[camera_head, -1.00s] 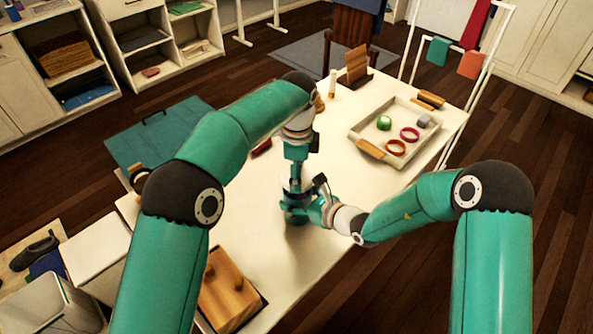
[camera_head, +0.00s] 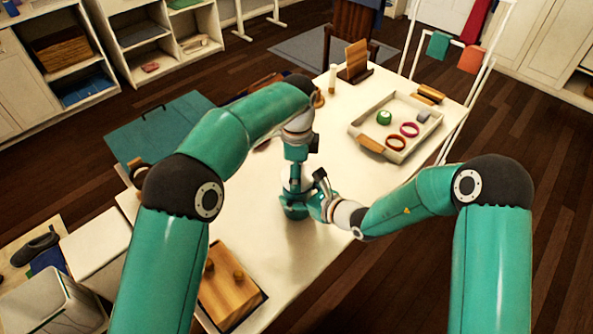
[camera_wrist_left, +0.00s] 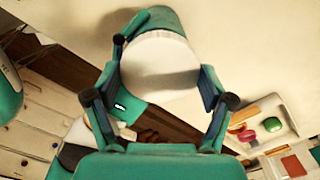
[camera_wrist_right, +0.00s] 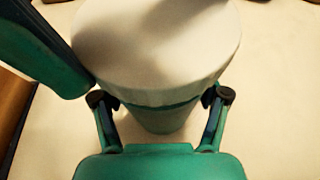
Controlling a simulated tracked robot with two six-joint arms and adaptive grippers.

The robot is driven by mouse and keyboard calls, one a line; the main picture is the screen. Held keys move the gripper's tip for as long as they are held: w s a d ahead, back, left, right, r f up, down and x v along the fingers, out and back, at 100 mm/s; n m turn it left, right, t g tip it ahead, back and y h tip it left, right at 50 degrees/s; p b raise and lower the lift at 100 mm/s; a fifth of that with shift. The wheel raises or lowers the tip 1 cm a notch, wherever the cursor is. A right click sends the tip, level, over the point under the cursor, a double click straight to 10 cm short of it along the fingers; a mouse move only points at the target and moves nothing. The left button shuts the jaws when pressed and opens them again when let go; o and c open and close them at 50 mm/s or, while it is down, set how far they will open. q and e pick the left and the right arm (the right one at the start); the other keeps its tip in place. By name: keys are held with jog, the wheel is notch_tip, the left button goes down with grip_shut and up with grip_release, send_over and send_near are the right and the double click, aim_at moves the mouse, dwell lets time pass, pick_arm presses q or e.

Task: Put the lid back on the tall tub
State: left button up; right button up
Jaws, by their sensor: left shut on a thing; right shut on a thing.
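The tall tub (camera_head: 295,211) is teal and stands on the white table; its body also shows in the right wrist view (camera_wrist_right: 158,122). The round white lid (camera_wrist_right: 155,50) is over the tub's mouth in the right wrist view, its edge close above the teal rim. I cannot tell whether it is fully seated. My left gripper (camera_head: 295,182) points down from above and is shut on the lid, which shows between its fingers in the left wrist view (camera_wrist_left: 158,65). My right gripper (camera_head: 318,203) reaches in from the right and is shut on the tub's body.
A pale tray (camera_head: 360,128) with a green roll and rings stands at the back right. A wooden board with knobs (camera_head: 228,291) lies at the table's near left. A wooden stand (camera_head: 356,62) is at the far end.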

pick_arm(q)
jog(key=shift+f, duration=0.6)
jog(key=m, duration=0.6)
jog(key=shift+w, duration=0.1)
jog(key=m, duration=0.8)
jog(key=shift+m, duration=0.3)
jog(key=m, duration=0.5)
jog(key=shift+m, duration=0.4)
jog(key=shift+w, duration=0.1)
jog(key=o, duration=0.7)
